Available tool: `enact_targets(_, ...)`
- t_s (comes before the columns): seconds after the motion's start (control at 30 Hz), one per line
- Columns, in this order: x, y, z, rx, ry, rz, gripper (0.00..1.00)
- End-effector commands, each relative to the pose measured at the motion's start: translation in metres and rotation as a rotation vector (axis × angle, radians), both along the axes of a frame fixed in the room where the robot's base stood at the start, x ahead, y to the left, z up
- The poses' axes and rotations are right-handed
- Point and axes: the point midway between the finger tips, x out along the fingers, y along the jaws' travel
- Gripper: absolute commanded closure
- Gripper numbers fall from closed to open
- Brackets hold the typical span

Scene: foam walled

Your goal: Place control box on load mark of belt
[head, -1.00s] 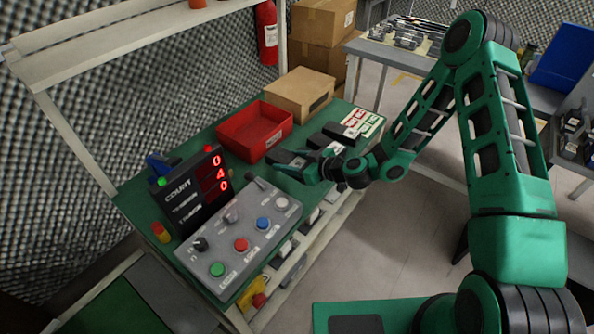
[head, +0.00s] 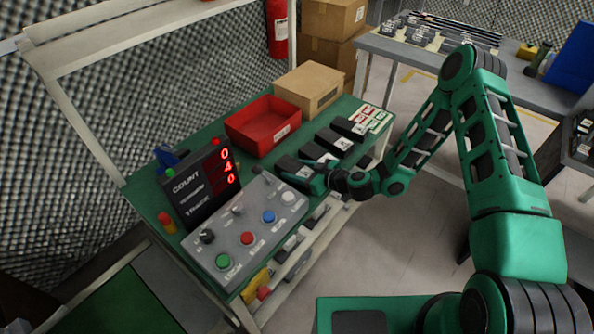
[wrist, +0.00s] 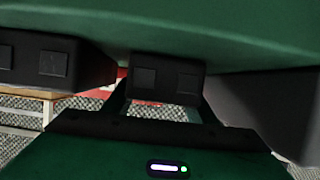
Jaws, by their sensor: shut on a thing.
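Several dark control boxes stand in a row on the green bench top (head: 222,137), running back from my gripper, including one in the middle (head: 334,139) and one at the far end (head: 350,127). My gripper (head: 308,180) is at the near end of the row, shut on the nearest dark control box (head: 291,166). In the wrist view the held control box (wrist: 165,78) sits between the fingers, close against the green surface; I cannot tell if it touches. Another dark box (wrist: 50,62) shows to its left. A green surface with a grey edge (head: 100,298), possibly the belt, is at lower left; no load mark is clear.
A red bin (head: 262,127) and a cardboard box (head: 310,88) stand behind the row. A count display (head: 200,187) and a button panel (head: 242,233) stand to the left. A red-green marked card (head: 372,118) lies at the bench's far end.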

Motion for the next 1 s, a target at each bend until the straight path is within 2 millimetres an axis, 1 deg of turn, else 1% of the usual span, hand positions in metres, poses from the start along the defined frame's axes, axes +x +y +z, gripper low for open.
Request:
enact_targets(0.1,0.000,0.000,-0.002,0.001,0.000,0.000,0.80)
enact_targets(0.13,0.000,0.000,-0.002,0.000,0.000,0.000,0.44)
enact_targets(0.2,0.000,0.000,-0.002,0.000,0.000,0.000,0.30)
enact_targets(0.57,0.000,0.000,0.001,-0.001,-0.001,0.000,0.30)
enact_targets(0.67,-0.005,-0.008,0.004,-0.001,0.002,-0.001,0.30)
enact_targets(0.77,-0.015,-0.020,0.010,0.000,0.002,-0.003,0.30)
enact_targets(1.0,-0.042,-0.056,0.028,-0.001,0.004,-0.004,0.30)
